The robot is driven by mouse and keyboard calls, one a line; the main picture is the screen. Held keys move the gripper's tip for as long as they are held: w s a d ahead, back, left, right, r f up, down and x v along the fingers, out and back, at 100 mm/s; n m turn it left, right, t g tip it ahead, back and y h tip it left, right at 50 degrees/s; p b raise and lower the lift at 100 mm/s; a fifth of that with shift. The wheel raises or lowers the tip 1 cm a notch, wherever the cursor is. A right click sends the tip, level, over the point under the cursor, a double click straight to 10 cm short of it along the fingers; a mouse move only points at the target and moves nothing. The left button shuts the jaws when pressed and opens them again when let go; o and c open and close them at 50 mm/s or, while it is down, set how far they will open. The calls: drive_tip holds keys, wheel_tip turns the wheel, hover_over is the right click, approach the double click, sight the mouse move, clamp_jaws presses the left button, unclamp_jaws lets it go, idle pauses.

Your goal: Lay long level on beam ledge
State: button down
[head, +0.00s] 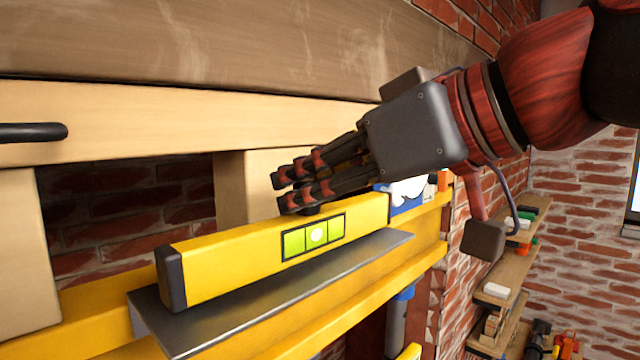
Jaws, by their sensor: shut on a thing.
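The long level (225,267) is yellow with a black end cap and a green bubble window. In the head view it lies lengthwise along a grey metal ledge (290,296), which is fixed to a yellow beam (110,325). Its underside appears to touch the ledge or hover just above it; I cannot tell which. My gripper (290,195) comes in from the right and is shut on the top of the level, near its middle. The fingertips' contact is partly hidden behind the level's upper edge.
Wooden boards (120,118) and a post (240,185) stand behind and above the level. A black bar (35,132) juts in at left. A blue and white item (408,192) sits just past the level's right end. Wall shelves (510,262) with small items are at right.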

drive_tip(key=shift+f, duration=0.25)
drive_tip(key=c, duration=1.7)
unclamp_jaws()
drive_tip(key=shift+o, duration=0.3)
drive_tip(key=v, duration=1.2)
